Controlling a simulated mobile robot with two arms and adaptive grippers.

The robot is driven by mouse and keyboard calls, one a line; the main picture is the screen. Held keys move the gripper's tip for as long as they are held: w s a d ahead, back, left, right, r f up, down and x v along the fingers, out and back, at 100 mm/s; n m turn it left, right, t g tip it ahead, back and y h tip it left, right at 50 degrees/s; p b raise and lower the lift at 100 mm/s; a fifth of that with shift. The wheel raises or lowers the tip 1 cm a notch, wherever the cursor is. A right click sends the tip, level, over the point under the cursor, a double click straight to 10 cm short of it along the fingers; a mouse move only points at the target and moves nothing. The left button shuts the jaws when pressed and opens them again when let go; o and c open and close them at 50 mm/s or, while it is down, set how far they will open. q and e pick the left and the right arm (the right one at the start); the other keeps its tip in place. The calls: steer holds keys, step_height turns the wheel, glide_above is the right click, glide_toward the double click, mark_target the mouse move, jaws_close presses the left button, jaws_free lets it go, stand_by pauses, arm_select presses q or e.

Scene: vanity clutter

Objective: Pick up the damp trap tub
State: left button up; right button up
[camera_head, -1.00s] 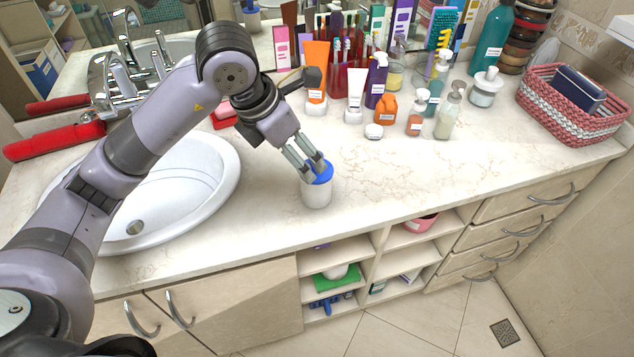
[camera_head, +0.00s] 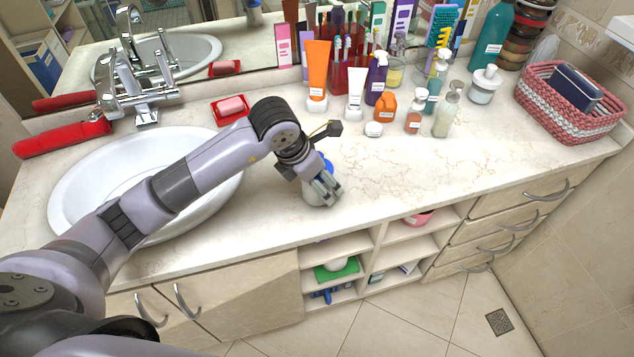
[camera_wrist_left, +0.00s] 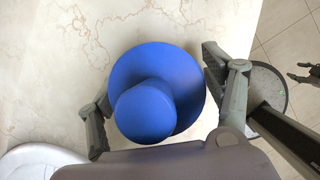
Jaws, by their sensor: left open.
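The fingers are apart, one on each side of the lid. The left finger looks close to the lid; contact cannot be told. The white body is hidden there.
A sink basin (camera_head: 150,190) lies left of the tub, under my left arm. A red soap dish (camera_head: 231,108) is behind. Bottles, tubes and a small white jar (camera_head: 373,130) stand farther back. A woven basket (camera_head: 570,105) is at right. Counter right of the tub is clear.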

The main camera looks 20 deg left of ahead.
arm_select(q)
steer(key=shift+c, duration=0.3)
steer(key=c, duration=1.4)
steer(key=shift+r, duration=0.15)
